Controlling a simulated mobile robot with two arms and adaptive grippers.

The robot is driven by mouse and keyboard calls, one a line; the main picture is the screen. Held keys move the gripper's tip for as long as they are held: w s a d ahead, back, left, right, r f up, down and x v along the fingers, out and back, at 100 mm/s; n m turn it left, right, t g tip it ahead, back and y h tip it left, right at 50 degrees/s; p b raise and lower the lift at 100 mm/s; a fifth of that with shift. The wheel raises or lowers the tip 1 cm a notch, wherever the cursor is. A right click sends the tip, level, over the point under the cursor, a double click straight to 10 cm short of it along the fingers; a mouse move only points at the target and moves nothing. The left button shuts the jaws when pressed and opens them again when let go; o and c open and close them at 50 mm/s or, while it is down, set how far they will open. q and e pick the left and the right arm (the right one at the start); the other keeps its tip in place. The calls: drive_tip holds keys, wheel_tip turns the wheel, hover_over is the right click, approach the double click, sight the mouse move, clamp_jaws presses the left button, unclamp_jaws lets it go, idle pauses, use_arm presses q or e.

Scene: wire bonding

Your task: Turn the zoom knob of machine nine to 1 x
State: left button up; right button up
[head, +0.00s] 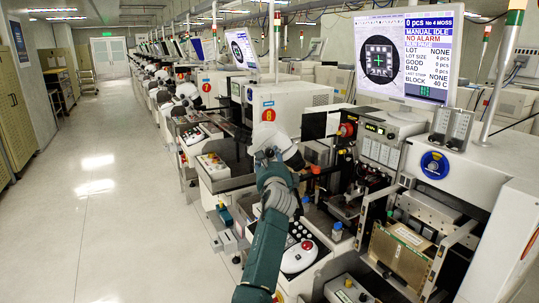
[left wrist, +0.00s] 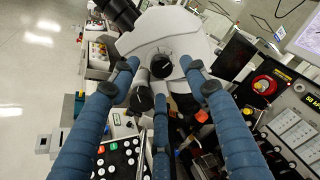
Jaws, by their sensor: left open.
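A white microscope head (head: 288,148) stands over the nearest machine, and it also fills the upper middle of the left wrist view (left wrist: 185,35). On its side is a round black knob with pale marks (left wrist: 161,66); its setting is too small to read. A second black knob (left wrist: 141,99) sits lower left of it. My left gripper (head: 268,160) is in front of the microscope. In the left wrist view my left gripper (left wrist: 160,72) is open, with blue fingers apart around the marked knob; I cannot tell whether they touch it. My right gripper is not in view.
The machine behind bears a red label 8 (head: 268,115). A monitor (head: 408,52) stands at the right. The aisle floor (head: 120,220) at left is clear.

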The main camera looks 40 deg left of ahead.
sight(269, 154)
use_arm(q)
drive_tip(key=shift+x, duration=1.75)
drive_tip(key=shift+c, duration=0.3)
clamp_jaws()
